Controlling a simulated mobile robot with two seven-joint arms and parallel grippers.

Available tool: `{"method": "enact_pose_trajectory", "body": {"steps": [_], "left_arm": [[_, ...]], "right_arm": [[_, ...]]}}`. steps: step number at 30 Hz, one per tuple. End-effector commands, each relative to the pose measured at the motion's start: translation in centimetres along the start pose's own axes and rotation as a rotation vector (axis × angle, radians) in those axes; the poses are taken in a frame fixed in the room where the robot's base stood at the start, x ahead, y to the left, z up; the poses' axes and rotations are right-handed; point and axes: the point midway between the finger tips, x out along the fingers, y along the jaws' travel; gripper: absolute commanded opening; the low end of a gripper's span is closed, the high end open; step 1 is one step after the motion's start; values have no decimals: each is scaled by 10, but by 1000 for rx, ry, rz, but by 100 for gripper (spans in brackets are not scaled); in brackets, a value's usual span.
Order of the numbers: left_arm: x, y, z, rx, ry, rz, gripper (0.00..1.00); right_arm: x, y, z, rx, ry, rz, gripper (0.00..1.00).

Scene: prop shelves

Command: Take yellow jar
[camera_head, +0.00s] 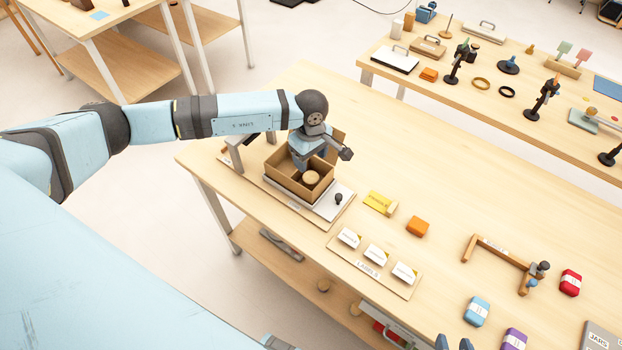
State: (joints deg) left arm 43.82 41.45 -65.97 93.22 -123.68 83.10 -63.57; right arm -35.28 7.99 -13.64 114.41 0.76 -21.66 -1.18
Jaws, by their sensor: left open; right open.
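A yellow block-like item (376,201) with printed text and a tan round end lies on the table, right of the cardboard box; I take it for the yellow jar, lying on its side. The open cardboard box (283,184) has dividers, and a round tan lid (312,178) shows in one compartment. My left gripper (304,163) points down over the box, left of the yellow item and apart from it; its fingertips are partly hidden. My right gripper (454,343) shows only its dark fingertips at the bottom edge, apart and empty.
The box sits on a pale platform (328,207) with a dark knob. A label board (372,268) lies in front. Orange (417,226), red (570,283), blue (476,311) and purple (513,341) items and a wooden bracket (500,258) stand right. The table's far middle is clear.

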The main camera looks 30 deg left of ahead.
Motion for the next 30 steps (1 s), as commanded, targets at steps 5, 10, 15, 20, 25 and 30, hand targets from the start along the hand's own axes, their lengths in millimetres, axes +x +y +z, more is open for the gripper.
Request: {"method": "enact_pose_trajectory", "body": {"steps": [5, 10, 15, 20, 25, 30], "left_arm": [[28, 0, 1, -2, -2, 0, 61], [39, 0, 2, -1, -3, 1, 61], [60, 0, 5, -3, -4, -2, 61], [83, 1, 5, -3, -3, 0, 61], [90, 1, 4, -1, -3, 2, 61], [90, 1, 4, -1, -3, 2, 54]], "right_arm": [[-3, 3, -2, -2, -3, 6, 43], [-3, 5, -2, -2, -5, 10, 43], [-9, 6, -11, -4, -5, 12, 43], [-12, 6, -16, -3, 2, 15, 43], [-12, 6, -17, -1, 3, 16, 43], [-12, 6, -16, -1, 1, 16, 43]]}}
